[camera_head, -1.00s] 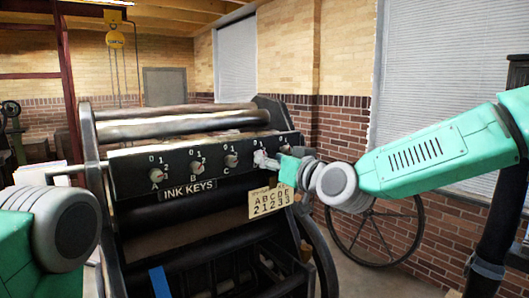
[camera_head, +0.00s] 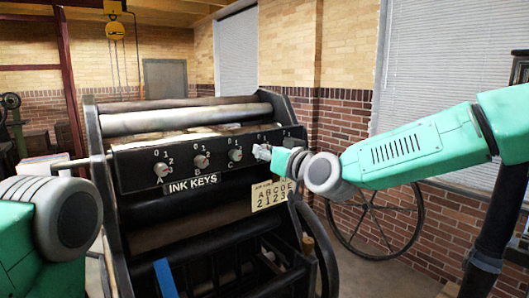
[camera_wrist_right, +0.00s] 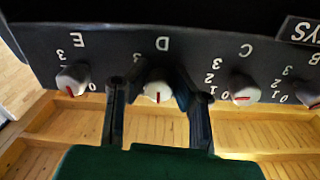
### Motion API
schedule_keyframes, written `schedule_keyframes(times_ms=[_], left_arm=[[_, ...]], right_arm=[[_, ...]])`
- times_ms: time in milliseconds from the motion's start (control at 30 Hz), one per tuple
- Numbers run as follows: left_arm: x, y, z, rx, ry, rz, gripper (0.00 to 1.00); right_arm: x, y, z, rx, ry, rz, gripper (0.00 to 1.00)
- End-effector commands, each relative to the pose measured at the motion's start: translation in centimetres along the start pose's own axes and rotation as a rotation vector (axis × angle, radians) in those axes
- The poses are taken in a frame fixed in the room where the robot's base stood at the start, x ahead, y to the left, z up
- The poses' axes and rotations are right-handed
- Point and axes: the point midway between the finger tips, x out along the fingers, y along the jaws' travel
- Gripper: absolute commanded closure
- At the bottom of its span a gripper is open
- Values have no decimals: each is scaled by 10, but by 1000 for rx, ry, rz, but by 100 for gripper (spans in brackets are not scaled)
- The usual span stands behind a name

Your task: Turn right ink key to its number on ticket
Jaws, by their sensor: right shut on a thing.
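The black ink key panel (camera_head: 128,173) on the press carries a row of grey knobs. In the head view, knobs A (camera_head: 161,170), B (camera_head: 201,162) and C (camera_head: 235,155) show. My right gripper (camera_head: 262,153) is at the D knob and hides it there. In the right wrist view, upside down, the gripper's dark fingers stand either side of the D knob (camera_wrist_right: 157,88), shut on it; its red mark points down in that picture. The E knob (camera_wrist_right: 73,80) and C knob (camera_wrist_right: 245,90) stand free beside it. The ticket (camera_head: 272,195) reads ABCDE over 21233. My left gripper is out of view.
Rollers (camera_head: 180,118) lie above the panel. A curved black press side (camera_head: 315,235) stands below my right arm. A spoked wheel (camera_head: 375,220) is by the brick wall at right. A blue strip (camera_head: 165,278) is low on the press.

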Motion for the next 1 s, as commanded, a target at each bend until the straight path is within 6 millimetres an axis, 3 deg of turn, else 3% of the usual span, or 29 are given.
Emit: schedule_keyframes(times_ms=[367,1000], left_arm=[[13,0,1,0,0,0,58],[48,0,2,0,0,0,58]], right_arm=[[0,1,2,171,-6,2,100],[0,1,3,770,-26,5,100]])
